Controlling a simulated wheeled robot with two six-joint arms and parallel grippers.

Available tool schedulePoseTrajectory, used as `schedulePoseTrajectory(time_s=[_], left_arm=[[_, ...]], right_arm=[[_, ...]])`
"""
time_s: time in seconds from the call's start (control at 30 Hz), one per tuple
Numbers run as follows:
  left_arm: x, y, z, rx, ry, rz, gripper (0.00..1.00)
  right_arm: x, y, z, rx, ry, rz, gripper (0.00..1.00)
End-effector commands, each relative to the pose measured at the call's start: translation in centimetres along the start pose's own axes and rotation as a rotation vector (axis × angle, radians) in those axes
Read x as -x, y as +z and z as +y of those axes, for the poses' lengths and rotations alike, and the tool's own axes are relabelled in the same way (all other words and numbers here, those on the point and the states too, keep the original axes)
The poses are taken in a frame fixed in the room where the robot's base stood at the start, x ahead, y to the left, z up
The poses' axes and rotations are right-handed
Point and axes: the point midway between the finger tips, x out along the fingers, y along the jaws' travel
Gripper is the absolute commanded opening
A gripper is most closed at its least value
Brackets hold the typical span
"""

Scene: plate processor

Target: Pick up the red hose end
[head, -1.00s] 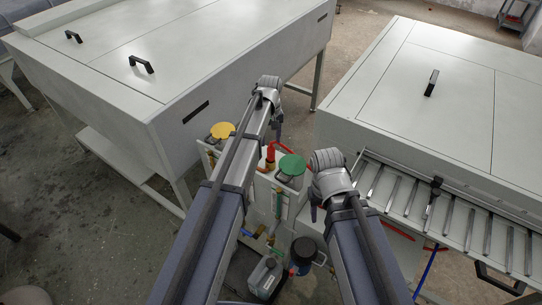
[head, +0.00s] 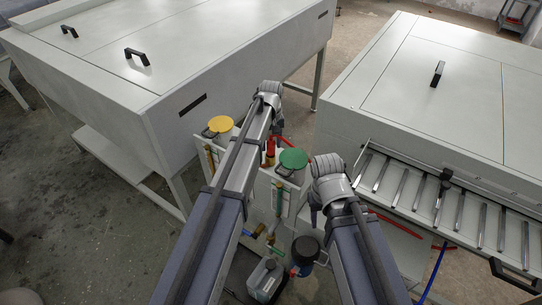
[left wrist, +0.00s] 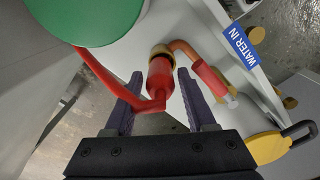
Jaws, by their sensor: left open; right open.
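A red hose end (left wrist: 160,80) with a brass collar shows in the left wrist view, between the two fingers of my left gripper (left wrist: 160,90). A red hose (left wrist: 98,75) runs to it from the upper left. The fingers are open on both sides of it, and I cannot tell whether they touch it. In the head view a red piece (head: 270,150) shows just below my left gripper (head: 278,127), partly hidden by my arm. My right gripper (head: 313,210) is open and empty, right of the green-lidded container.
A green lid (head: 293,159) and a yellow lid (head: 220,124) top containers beside the hose. A copper pipe with a red sleeve (left wrist: 208,78) is right of the hose end. Large white machines stand left (head: 95,95) and right (head: 390,110). A jug (head: 265,280) stands below.

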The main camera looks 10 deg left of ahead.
Motion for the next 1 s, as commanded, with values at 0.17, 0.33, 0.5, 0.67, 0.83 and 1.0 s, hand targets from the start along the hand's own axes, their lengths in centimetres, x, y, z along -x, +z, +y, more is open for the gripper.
schedulePoseTrajectory(time_s=[0.17,0.33,0.5,0.67,0.83,1.0], left_arm=[[-1.83,0.02,-0.02,0.0,0.0,0.0,0.56],[-1.62,0.03,-0.02,0.0,0.0,0.0,0.56],[-1.61,0.02,-0.02,0.0,0.0,0.0,0.43],[-1.62,0.02,-0.02,0.0,0.0,0.0,0.25],[-1.62,0.02,-0.02,0.0,0.0,0.0,0.06],[-1.62,0.03,-0.03,0.0,0.0,0.0,0.0]], right_arm=[[-1.82,-0.11,-0.17,0.0,0.0,0.0,0.5],[-1.61,-0.1,-0.15,0.0,0.0,0.0,0.5],[-1.6,-0.09,-0.15,0.0,0.0,0.0,0.5],[-1.61,-0.09,-0.15,0.0,0.0,0.0,0.5],[-1.61,-0.09,-0.15,0.0,0.0,0.0,0.5],[-1.61,-0.1,-0.15,0.0,0.0,0.0,0.5]])
